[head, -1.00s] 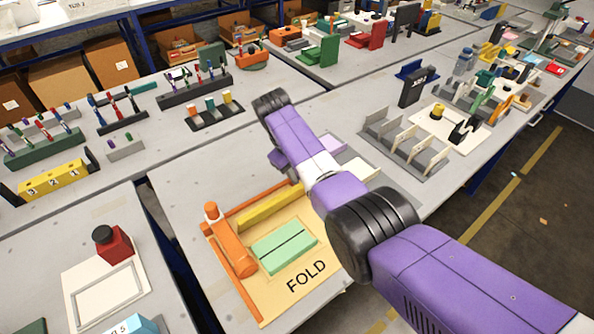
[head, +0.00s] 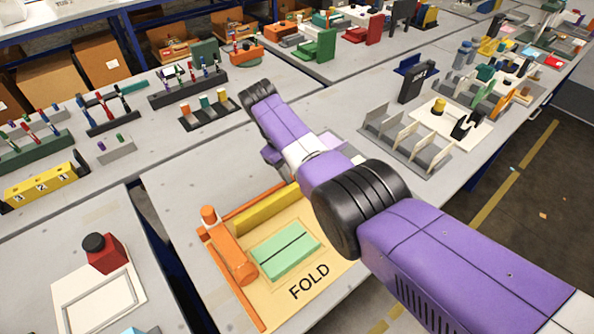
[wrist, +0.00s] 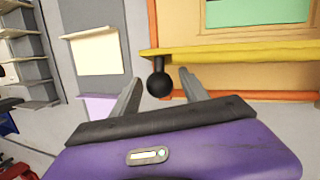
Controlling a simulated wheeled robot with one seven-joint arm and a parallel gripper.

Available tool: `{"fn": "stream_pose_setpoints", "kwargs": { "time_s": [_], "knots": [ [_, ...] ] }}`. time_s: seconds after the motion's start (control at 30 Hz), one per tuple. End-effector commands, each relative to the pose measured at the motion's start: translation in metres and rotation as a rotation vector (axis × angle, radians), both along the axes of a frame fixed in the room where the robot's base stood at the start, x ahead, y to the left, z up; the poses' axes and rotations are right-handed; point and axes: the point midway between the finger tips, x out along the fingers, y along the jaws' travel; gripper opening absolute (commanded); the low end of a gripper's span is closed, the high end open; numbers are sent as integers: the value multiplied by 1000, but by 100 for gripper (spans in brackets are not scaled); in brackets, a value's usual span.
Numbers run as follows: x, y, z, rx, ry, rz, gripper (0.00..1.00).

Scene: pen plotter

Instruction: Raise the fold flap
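The fold station (head: 322,262) is a tan board with an orange frame, marked FOLD. A green pad (head: 285,248) with a dark line across it lies on it. The yellow fold flap (head: 266,209) stands along the far side of the pad; it shows as a yellow strip in the wrist view (wrist: 240,49). A black ball knob (wrist: 159,84) sticks out from the flap's edge. My gripper (wrist: 158,88) is open, with one grey finger on each side of the knob and visible gaps. In the head view my arm hides the fingers and knob.
An orange post and roller (head: 228,245) stand at the station's left. A rack of upright white cards (head: 408,140) stands to the right. A red button block (head: 104,252) is on the left table. Bare grey tabletop lies left of the station.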

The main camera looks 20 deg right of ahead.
Motion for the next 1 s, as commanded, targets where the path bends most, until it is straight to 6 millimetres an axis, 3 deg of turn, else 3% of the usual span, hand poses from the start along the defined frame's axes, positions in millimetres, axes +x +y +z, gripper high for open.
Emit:
{"fn": "stream_pose_setpoints", "kwargs": {
  "time_s": [0.37, 0.8, 1.0],
  "knots": [
    [1, 2, 6, 0, 0, -1, 53],
    [9, 21, 66, 0, -1, 0, 53],
    [9, 24, 74, 0, 1, 0, 53]
  ]
}}
